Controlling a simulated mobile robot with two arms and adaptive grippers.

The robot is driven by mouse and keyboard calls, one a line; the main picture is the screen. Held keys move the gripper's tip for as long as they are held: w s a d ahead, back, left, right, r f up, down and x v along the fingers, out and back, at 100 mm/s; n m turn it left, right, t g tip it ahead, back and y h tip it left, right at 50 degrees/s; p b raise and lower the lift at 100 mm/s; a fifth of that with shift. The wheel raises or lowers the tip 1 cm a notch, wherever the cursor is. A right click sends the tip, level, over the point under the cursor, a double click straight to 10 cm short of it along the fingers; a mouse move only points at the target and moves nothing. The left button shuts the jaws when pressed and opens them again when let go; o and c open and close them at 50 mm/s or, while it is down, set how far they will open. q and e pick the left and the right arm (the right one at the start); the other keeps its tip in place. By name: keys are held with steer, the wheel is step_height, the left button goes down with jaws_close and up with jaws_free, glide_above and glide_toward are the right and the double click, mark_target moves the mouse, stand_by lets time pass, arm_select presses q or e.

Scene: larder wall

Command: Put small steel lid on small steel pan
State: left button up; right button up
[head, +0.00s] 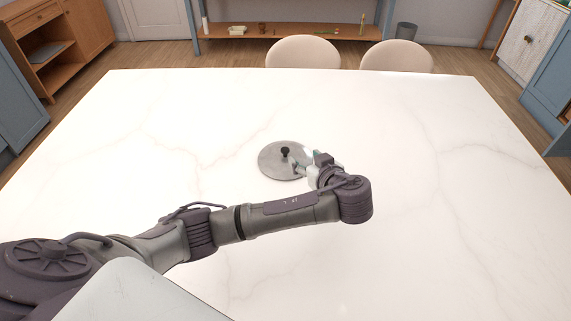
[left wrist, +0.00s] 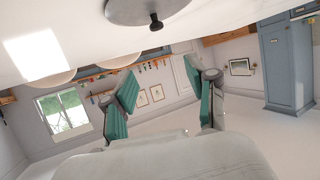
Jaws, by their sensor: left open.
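The small steel lid (head: 274,163) is a grey disc with a black knob (head: 285,151), lying knob up near the middle of the white table. It also shows at the top edge of the left wrist view (left wrist: 135,11), with its knob (left wrist: 155,22) clear of the fingers. My left gripper (head: 302,161) is at the lid's right side, its green fingers open and apart. The left wrist view shows nothing between the fingers (left wrist: 159,76). I cannot see a separate small steel pan, nor tell whether anything is under the lid. My right gripper is not in view.
The white marble table (head: 180,130) is otherwise bare, with free room all around the lid. Two pale chairs (head: 303,52) (head: 397,56) stand at its far edge. A wooden shelf (head: 280,44) with small items is behind them.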

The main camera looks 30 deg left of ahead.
arm_select(q)
step_height(320, 180, down, 2)
steer(key=b, duration=0.1)
steer(key=p, duration=0.2)
glide_toward(286, 150)
steer(key=x, duration=0.4)
steer(key=shift+w+a+r, duration=0.15)
steer(key=shift+w, duration=0.05)
steer(key=shift+w+a, duration=0.15)
steer(key=x, duration=0.2)
steer(key=p+x, duration=0.1)
steer(key=x, duration=0.1)
steer(key=shift+a+f, duration=0.15)
steer(key=shift+f, duration=0.3)
jaws_close()
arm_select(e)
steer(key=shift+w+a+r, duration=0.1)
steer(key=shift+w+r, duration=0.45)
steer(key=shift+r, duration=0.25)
